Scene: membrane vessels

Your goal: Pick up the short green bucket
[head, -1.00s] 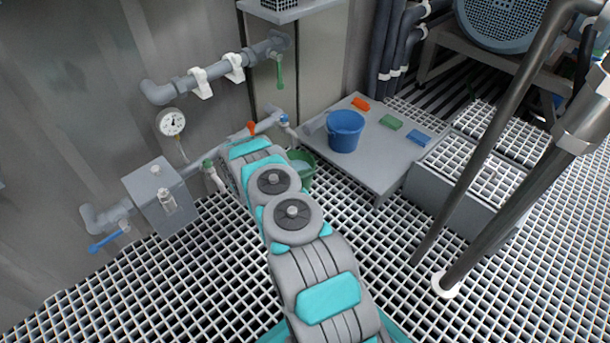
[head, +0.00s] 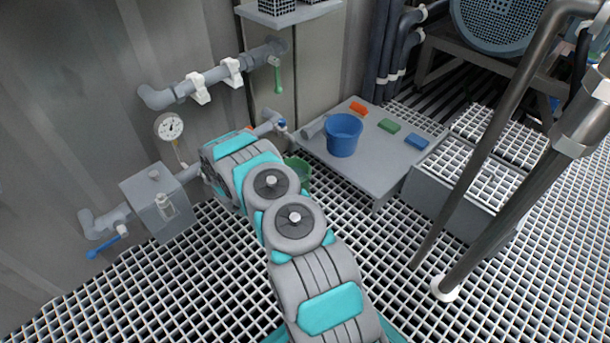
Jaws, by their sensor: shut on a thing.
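The green bucket (head: 301,172) stands low beside the left end of the low grey platform, in the head view. Only its right part and a bit of rim show; my arm covers the rest. My grey and teal arm reaches from the bottom edge up and left towards the wall pipes. My gripper is hidden behind the arm's far links, so its fingers and its contact with the bucket cannot be seen.
A blue bucket (head: 342,136) stands on the grey platform (head: 375,172), near orange, green and blue blocks. Wall pipes with valves and a gauge (head: 169,126), and a grey box (head: 158,202), lie left of my arm. Metal posts (head: 488,150) rise at right. Open grating lies in front.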

